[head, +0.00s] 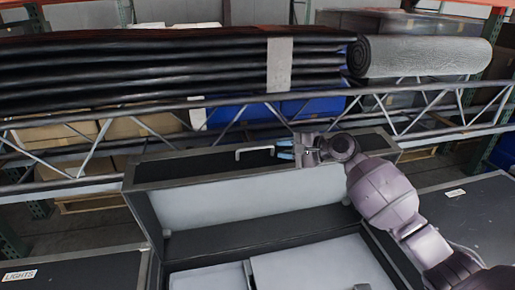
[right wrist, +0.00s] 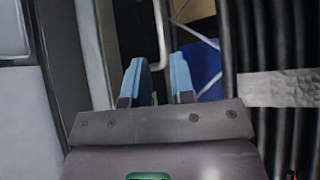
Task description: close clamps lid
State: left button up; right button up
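A black tote (head: 155,235) stands in the lower middle of the head view with its lid (head: 260,203) swung up, the pale inside facing me. A light metal handle (head: 255,151) is on the lid's dark outer side; it also shows in the right wrist view (right wrist: 160,30). My right gripper (head: 284,149) is at the lid's upper edge, just right of the handle. In the right wrist view its two blue fingers (right wrist: 158,62) are apart, with the handle's near end close to the left fingertip. I cannot tell whether they touch. No clamps can be made out clearly. My left gripper is out of view.
Closed dark cases flank the tote, one at left marked LIGHTS (head: 70,270) and one at right (head: 465,210). Behind the lid run a metal truss (head: 150,112) and a stack of long black rolls (head: 170,70). Pale compartments (head: 320,265) show inside the tote.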

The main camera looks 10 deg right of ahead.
aim_at(257, 148)
jog(key=b+x, duration=0.1)
jog(key=x, duration=0.7)
jog(key=shift+f, duration=0.1)
jog(key=shift+w+a+b, duration=0.3)
jog(key=shift+w+a, duration=0.2)
jog(key=shift+a, duration=0.05)
grip_shut()
